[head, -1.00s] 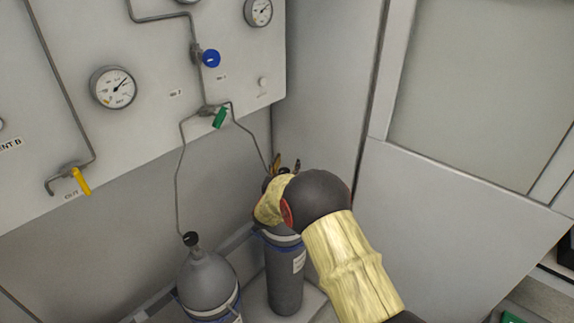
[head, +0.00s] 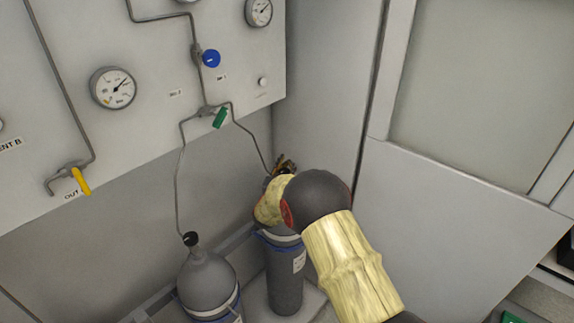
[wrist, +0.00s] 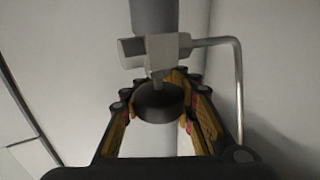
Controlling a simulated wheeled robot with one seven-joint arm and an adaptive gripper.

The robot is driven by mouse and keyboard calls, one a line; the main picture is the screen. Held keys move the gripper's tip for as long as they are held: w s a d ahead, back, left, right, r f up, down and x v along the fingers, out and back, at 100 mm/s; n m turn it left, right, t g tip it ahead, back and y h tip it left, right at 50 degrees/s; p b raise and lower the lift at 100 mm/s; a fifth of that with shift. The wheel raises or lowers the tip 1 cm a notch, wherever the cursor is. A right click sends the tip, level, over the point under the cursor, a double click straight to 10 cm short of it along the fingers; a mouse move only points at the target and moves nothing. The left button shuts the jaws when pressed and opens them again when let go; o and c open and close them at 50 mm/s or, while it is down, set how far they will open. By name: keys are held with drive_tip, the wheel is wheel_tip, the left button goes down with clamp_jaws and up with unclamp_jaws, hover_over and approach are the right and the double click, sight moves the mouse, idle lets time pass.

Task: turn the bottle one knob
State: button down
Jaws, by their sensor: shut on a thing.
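A round black knob (wrist: 160,103) sits on a metal valve (wrist: 158,50) in the wrist view. My gripper (wrist: 158,88) has its black and yellow fingers on either side of the knob and is shut on it. In the head view my gripper (head: 284,165) is at the top of the right-hand grey bottle (head: 285,275), where my wrist hides the valve and most of the knob. The left-hand grey bottle (head: 208,270) has its own black knob (head: 190,239), free of my gripper. I cannot read which bottle is number one.
A wall panel carries gauges (head: 113,88), a blue handle (head: 211,57), a green handle (head: 220,118) and a yellow handle (head: 80,181). A thin pipe (head: 248,135) runs down to the right bottle. Grey walls stand close behind and to the right.

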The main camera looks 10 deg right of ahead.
drive_tip(key=shift+n+y+b, duration=0.3)
drive_tip(key=shift+y+b, duration=0.1)
drive_tip(key=shift+w+a+f+n+t+y+b, duration=0.15)
drive_tip(key=shift+n+t+y+b, duration=0.25)
drive_tip(key=shift+y+b, duration=0.2)
drive_tip(key=shift+s+a+n+t+y+b, duration=0.15)
drive_tip(key=shift+n+t+y+b, duration=0.2)
drive_tip(key=shift+y+b, duration=0.25)
drive_tip(key=n+y+b, duration=0.1)
drive_tip(key=y, duration=0.1)
drive_tip(key=n+y+b, duration=0.1)
drive_tip(key=shift+w+a+n+t+y+b, duration=0.2)
drive_tip(key=shift+a+n+t+y+b, duration=0.1)
drive_tip(key=shift+a+y, duration=0.1)
drive_tip(key=shift+a+n+y+b, duration=0.3)
drive_tip(key=shift+n+y+b, duration=0.35)
drive_tip(key=shift+y, duration=0.55)
drive_tip(key=shift+s+a+r+n+g+y+p, duration=0.1)
drive_tip(key=shift+s+a+n+g+y+p, duration=0.8)
drive_tip(key=shift+n+g+y, duration=1.6)
drive_tip(key=shift+s+a+r+n+g+y+p, duration=0.15)
drive_tip(key=shift+a+n+g+y+p, duration=0.3)
drive_tip(key=shift+n+g+y+p, duration=1.55)
drive_tip(key=shift+s+a+r+n+g+y+p, duration=0.1)
drive_tip(key=shift+s+a+n+g+y+p, duration=0.5)
drive_tip(key=shift+n+g+y, duration=2.4)
drive_tip(key=shift+w+m+t+y, duration=0.1)
drive_tip(key=shift+m+t+y, duration=0.2)
drive_tip(key=shift+t+y, duration=0.4)
